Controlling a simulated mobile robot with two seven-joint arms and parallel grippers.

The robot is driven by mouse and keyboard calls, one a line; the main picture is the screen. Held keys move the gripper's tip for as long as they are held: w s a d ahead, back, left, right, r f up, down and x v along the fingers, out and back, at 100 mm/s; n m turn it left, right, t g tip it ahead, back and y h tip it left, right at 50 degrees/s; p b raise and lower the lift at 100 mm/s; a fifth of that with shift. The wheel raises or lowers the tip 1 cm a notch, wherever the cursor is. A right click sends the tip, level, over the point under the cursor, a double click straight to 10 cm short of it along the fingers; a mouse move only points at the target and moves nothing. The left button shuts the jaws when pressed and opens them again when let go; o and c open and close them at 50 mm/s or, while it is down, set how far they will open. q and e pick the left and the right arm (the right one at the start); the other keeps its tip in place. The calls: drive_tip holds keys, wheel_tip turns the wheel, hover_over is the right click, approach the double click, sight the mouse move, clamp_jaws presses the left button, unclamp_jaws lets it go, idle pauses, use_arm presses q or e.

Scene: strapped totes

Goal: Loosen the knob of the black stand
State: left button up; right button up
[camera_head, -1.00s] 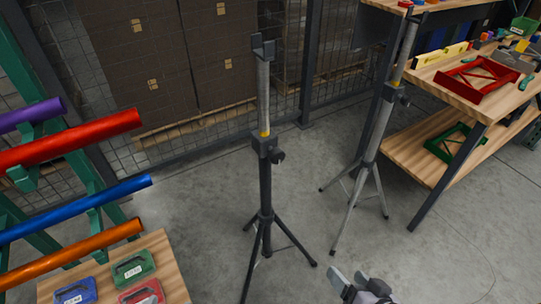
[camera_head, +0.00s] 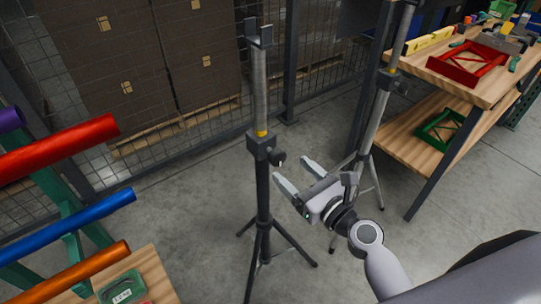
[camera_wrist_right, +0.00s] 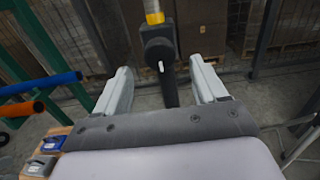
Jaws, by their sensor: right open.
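The black stand (camera_head: 263,195) is an upright tripod with a silver upper tube, a yellow band and a black forked top. Its black knob (camera_head: 278,159) sticks out to the right from the collar (camera_head: 262,145). My right gripper (camera_head: 292,171) is open and empty, with its fingers pointing toward the knob from the right. In the right wrist view the knob (camera_wrist_right: 160,53) lies ahead, between the two spread fingertips and apart from both. My left gripper is in neither view.
A second, grey tripod stand (camera_head: 376,125) is close behind my right gripper. A wooden workbench (camera_head: 480,85) stands at the right. A rack with coloured tubes (camera_head: 75,215) is at the left. A wire fence (camera_head: 195,120) runs behind; floor is clear around the stand.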

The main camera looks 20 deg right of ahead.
sight(280, 161)
drive_tip(key=shift+x, duration=3.3)
drive_tip(key=shift+f, duration=0.1)
drive_tip(key=c, duration=1.1)
